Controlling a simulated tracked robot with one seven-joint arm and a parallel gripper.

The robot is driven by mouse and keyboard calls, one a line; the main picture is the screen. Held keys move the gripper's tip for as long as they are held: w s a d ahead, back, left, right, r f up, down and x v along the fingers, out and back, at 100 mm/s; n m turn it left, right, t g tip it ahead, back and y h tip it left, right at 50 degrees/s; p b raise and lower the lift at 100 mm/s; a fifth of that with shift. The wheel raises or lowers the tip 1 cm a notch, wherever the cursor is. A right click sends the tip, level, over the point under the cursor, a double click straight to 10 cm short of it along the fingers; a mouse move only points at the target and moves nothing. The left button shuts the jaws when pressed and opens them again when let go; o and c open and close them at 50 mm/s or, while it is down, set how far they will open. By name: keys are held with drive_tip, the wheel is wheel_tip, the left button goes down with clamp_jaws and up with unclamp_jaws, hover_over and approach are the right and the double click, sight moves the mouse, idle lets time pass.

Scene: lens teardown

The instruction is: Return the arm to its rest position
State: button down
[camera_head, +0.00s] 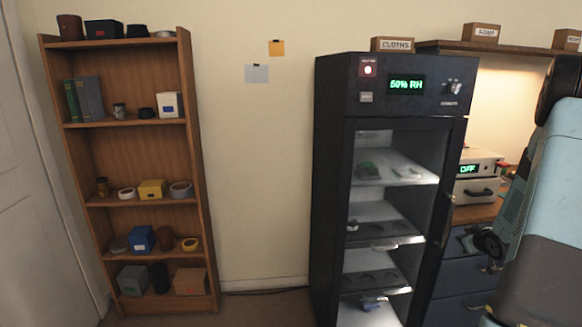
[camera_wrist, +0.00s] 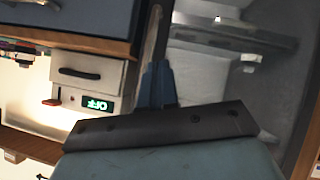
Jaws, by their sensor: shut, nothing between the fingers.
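My arm (camera_head: 545,200), light blue and dark grey, fills the right edge of the head view, in front of the workbench. My gripper (camera_wrist: 157,72) shows in the wrist view as two blue-grey fingers, shut together with nothing between them. It points toward the gap between the box with the "OFF" display (camera_wrist: 97,103) and the lit cabinet (camera_wrist: 270,95). The wrist picture shows this scene upside down. In the head view I cannot make out the fingertips clearly.
A tall black dry cabinet (camera_head: 333,190) reading 50% RH stands left of my arm, its lit shelves holding small parts. Blue drawers (camera_head: 463,285) sit under the bench. A wooden bookshelf (camera_head: 197,180) stands far left.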

drive_tip(key=s+a+r+m+g+h, duration=0.15)
drive_tip(key=s+a+r, duration=0.25)
drive_tip(key=a+r, duration=0.6)
drive_tip(key=s+a+r+m+g+h, duration=0.15)
drive_tip(key=s+a+r, duration=0.25)
drive_tip(key=a+r, duration=0.65)
drive_tip(key=s+a+r+g+y, duration=0.1)
drive_tip(key=s+a+r, duration=0.2)
drive_tip(key=s+a, duration=0.2)
drive_tip(key=s+a+r+g+y, duration=0.1)
drive_tip(key=s+a+r, duration=0.2)
drive_tip(key=s, duration=0.9)
drive_tip(key=s+a+r+y, duration=0.2)
drive_tip(key=s+a, duration=0.6)
drive_tip(key=shift+s+r+g, duration=0.25)
drive_tip(key=shift+r+g, duration=0.15)
